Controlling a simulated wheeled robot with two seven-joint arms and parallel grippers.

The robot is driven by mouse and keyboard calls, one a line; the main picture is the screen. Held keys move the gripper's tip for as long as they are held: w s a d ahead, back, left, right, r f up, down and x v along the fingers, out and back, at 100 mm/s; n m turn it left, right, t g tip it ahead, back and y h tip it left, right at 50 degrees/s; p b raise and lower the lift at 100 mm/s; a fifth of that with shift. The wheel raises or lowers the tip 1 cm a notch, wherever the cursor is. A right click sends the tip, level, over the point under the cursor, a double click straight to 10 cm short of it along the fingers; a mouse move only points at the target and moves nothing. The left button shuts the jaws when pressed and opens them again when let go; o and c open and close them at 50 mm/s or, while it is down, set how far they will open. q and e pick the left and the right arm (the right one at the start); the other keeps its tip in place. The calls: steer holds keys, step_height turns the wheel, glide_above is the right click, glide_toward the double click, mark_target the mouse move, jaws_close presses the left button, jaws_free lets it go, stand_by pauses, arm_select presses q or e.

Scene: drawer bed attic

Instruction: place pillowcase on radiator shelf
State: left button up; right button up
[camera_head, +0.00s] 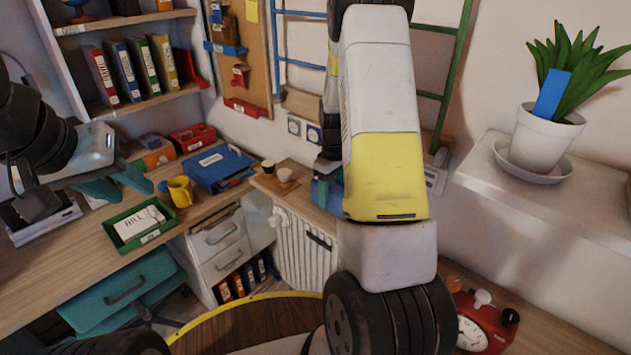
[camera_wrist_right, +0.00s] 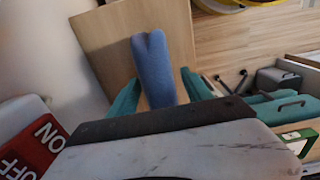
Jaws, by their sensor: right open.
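The blue pillowcase (camera_wrist_right: 154,62) looks rolled or folded lengthwise and lies on a wooden surface (camera_wrist_right: 106,32) in the right wrist view. My right gripper (camera_wrist_right: 162,80) is open, with its teal fingers on either side of the pillowcase; I cannot tell whether they touch it. In the head view, the wooden radiator shelf (camera_head: 262,183) tops a white ribbed radiator (camera_head: 300,255). My right arm hides much of the shelf's right part; a bit of blue and teal shows there. My left gripper (camera_head: 130,195) is open and empty above the desk at left.
Cups on a small board (camera_head: 287,186) stand on the shelf's left part. The desk holds a green tray (camera_head: 113,232), a yellow mug (camera_head: 180,190) and a blue binder (camera_head: 215,168). A potted plant (camera_head: 545,137) stands on a white ledge at right.

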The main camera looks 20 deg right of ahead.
step_height(320, 180, up, 11)
steer(key=shift+r, duration=0.15)
steer(key=s+a+r+m+t, duration=0.2)
steer(key=s+a+r, duration=0.2)
steer(key=s, duration=0.3)
steer(key=s+a+r+m+t+y, duration=0.1)
steer(key=s+a+r+t, duration=0.1)
steer(key=s+a+r, duration=0.2)
steer(key=s+a+r+m+t+y, duration=0.1)
steer(key=s+a+r+m+t, duration=0.1)
steer(key=s+a+r, duration=0.3)
steer(key=s+r, duration=0.4)
steer(key=s, duration=0.3)
steer(key=shift+m, duration=0.3)
steer(key=shift+o, duration=0.4)
steer(key=shift+a, duration=0.1)
stand_by(0.4)
